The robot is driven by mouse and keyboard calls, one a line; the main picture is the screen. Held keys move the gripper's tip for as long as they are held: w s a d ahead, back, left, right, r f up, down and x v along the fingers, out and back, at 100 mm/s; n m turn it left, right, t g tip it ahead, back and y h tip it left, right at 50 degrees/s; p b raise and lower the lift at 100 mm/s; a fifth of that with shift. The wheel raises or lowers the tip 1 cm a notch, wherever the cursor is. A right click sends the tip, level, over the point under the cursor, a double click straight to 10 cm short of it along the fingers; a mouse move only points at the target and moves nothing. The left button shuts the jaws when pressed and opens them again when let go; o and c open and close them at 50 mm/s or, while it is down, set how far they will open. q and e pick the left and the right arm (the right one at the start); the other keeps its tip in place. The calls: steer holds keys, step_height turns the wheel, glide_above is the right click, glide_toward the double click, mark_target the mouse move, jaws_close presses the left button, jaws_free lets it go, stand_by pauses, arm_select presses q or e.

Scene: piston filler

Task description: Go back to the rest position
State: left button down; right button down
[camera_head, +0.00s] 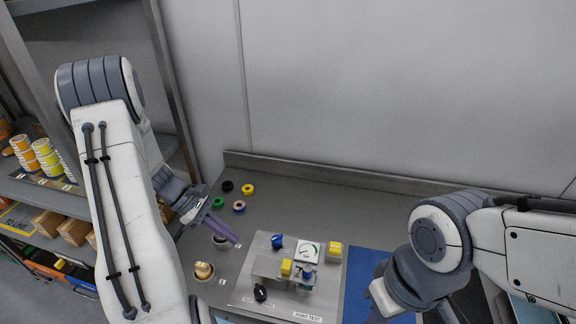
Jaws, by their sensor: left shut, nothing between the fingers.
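My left gripper (222,230) is shut and empty. Its purple-grey fingers point down and right above the left part of the grey table (300,205), left of the piston filler fixture. The fixture is a light plate (262,268) bearing a white dial gauge (309,252), yellow blocks (335,249), a blue knob (277,241) and a black knob (260,292). My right arm comes in from the right. My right gripper (380,300) is partly seen over the blue mat, and its fingertips are not clear.
Coloured rings (248,189) lie at the table's back left. A round cup with a tan part (204,271) stands left of the fixture. A blue mat (366,270) lies right of it. A shelf with yellow rolls (42,147) and boxes is at left. A wall stands behind.

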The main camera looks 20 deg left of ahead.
arm_select(q)
steer(key=d+r+m+g+y, duration=0.1)
steer(key=d+r+m+g, duration=0.1)
steer(key=d+m, duration=0.25)
steer(key=d+r+m+g+y, duration=0.1)
steer(key=d+r+m, duration=0.2)
steer(key=d, duration=0.3)
steer(key=s+d+r+m+t+y+b, duration=0.1)
steer(key=s+d+r+m+y, duration=0.2)
steer(key=s+d+m, duration=0.4)
steer(key=s+d+r+m+t+y+b, duration=0.1)
steer(key=s+d+r+m+y, duration=0.2)
steer(key=s+d+m, duration=0.5)
steer(key=m, duration=0.4)
steer(key=shift+s+r, duration=0.15)
steer(key=shift+r, duration=0.15)
